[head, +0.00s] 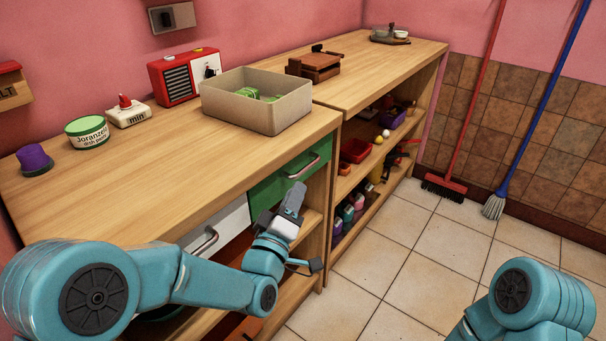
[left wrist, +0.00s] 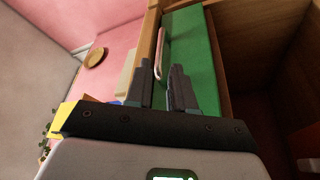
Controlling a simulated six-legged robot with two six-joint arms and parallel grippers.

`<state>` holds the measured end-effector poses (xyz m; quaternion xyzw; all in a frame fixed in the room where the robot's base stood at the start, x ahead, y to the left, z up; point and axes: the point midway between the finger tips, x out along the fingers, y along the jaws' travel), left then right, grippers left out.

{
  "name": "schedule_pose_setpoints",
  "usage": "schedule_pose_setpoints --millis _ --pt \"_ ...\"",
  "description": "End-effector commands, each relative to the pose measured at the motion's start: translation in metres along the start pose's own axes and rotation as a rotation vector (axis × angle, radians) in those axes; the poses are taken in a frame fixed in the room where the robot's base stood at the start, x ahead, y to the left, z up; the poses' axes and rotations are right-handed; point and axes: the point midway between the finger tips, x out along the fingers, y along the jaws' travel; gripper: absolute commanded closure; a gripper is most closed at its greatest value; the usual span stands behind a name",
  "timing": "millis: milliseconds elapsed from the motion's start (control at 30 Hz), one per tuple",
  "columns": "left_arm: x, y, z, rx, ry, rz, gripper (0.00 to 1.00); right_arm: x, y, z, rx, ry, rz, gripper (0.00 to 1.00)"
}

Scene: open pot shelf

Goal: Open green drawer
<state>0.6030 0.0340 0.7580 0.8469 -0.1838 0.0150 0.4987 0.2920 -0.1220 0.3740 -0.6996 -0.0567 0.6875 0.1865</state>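The green drawer (head: 268,189) is in the front of the wooden counter, at its right end, and looks closed. Its metal handle (head: 302,166) is on the upper part of its front. My left gripper (head: 294,196) is in front of the drawer, a little below the handle and apart from it. In the left wrist view the green drawer front (left wrist: 195,50) lies beyond the two fingers, with the handle (left wrist: 162,50) ahead of the gap between them. The fingers (left wrist: 162,72) are parted with nothing between them. My right gripper is out of view; only part of that arm shows.
A white drawer (head: 222,228) with a metal handle is left of the green one. A beige bin (head: 262,112) with green things stands on the counter above. An open shelf (head: 352,182) with several items is to the right.

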Motion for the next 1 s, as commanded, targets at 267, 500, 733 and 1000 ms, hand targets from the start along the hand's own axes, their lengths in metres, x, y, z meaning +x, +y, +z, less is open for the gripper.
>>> schedule_pose_setpoints --millis 267,500,733,1000 --pt "0.053 -0.001 0.0 0.0 0.0 0.001 0.77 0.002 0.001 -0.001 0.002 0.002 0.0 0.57" --pt "0.067 -0.002 -0.001 0.0 -0.001 0.0 0.77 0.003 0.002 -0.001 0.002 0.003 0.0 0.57" --pt "0.067 -0.002 -0.001 0.0 -0.001 -0.001 0.83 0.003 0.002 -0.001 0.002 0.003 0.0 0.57" --pt "0.067 -0.002 -0.002 0.0 0.0 0.0 1.0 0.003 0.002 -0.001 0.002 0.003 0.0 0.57"
